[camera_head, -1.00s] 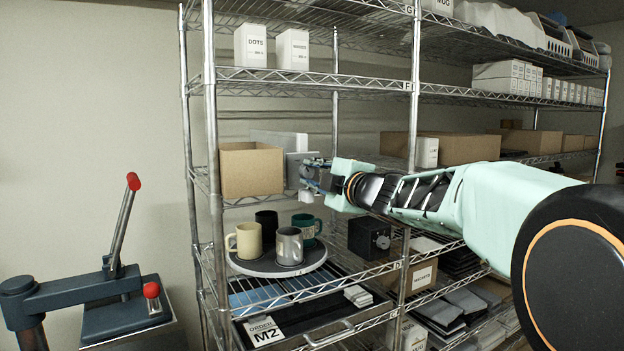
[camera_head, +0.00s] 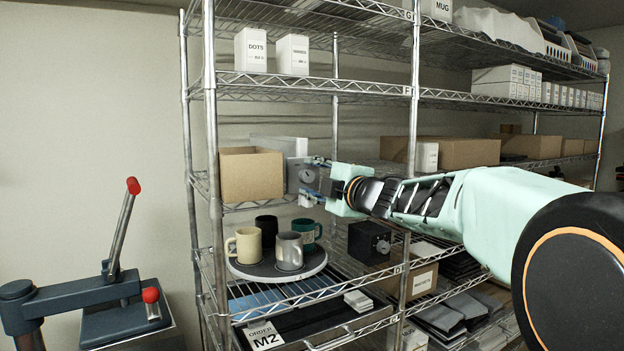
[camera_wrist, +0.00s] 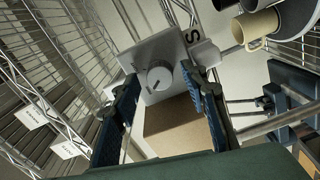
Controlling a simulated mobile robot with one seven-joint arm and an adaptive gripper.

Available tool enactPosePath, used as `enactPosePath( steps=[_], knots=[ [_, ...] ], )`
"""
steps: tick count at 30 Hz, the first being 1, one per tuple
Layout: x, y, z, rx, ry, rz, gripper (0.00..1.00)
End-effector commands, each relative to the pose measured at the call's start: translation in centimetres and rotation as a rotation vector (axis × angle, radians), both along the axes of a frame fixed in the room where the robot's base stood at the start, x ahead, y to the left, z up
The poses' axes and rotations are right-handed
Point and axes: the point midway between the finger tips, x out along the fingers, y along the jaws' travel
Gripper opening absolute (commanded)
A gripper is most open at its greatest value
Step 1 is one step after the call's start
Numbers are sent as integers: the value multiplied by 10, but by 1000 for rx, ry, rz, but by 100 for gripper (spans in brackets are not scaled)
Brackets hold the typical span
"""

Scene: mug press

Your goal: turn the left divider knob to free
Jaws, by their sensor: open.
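The left divider is a grey upright plate (camera_head: 293,178) at the right side of a cardboard box, with a small round grey knob (camera_head: 307,176) on its face. In the wrist view the knob (camera_wrist: 160,77) shows on the plate, with small dark marks on it. Its setting is hard to tell. My gripper (camera_head: 317,177) is open in front of the plate. In the wrist view its two blue fingers (camera_wrist: 160,75) stand on either side of the knob, with visible gaps.
The cardboard box (camera_head: 251,176) stands left of the plate. Several mugs stand on a round turntable (camera_head: 262,273) on the shelf below. A dark box with a knob (camera_head: 368,241) is to their right. Metal shelf posts (camera_head: 412,150) rise near my arm. A press (camera_head: 110,290) stands at left.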

Motion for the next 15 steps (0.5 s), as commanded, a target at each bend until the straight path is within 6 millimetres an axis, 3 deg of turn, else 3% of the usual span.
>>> enactPosePath(
  steps=[5,15],
  knots=[
    [-5,-4,1,-1,0,-1,40],
    [-46,-32,1,0,-1,-2,40]
  ],
)
